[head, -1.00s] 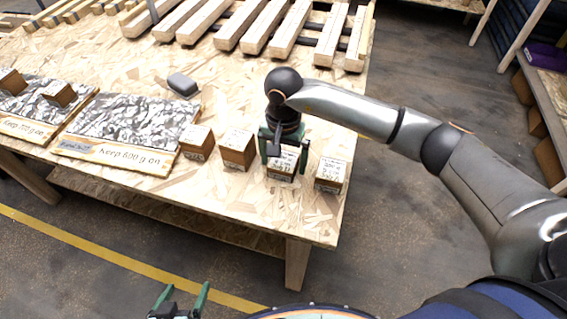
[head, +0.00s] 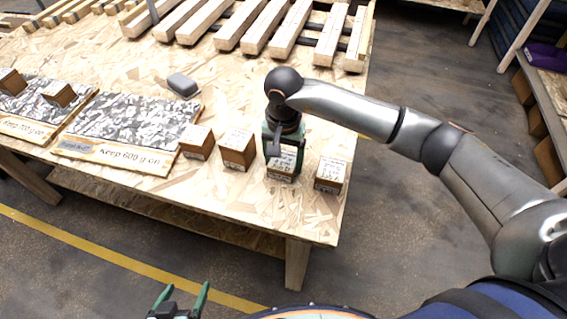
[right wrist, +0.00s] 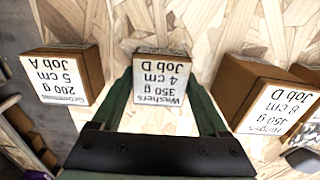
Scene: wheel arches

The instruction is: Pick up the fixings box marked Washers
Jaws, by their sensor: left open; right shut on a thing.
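The Washers box (head: 280,174) is a small brown box with a white label on top, near the front right of the table. In the right wrist view its label (right wrist: 162,75) reads Washers, 350 g, 4 cm, Job D, upside down. My right gripper (head: 284,160) comes down over the box and is shut on it, with one green finger against each side. The box looks still at table level; whether its underside touches the wood is hidden. My left gripper (head: 181,297) is open and empty at the bottom of the head view, in front of the table.
Similar boxes stand close by: one to the right (head: 331,174), one just left (head: 238,149) and another further left (head: 196,141).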

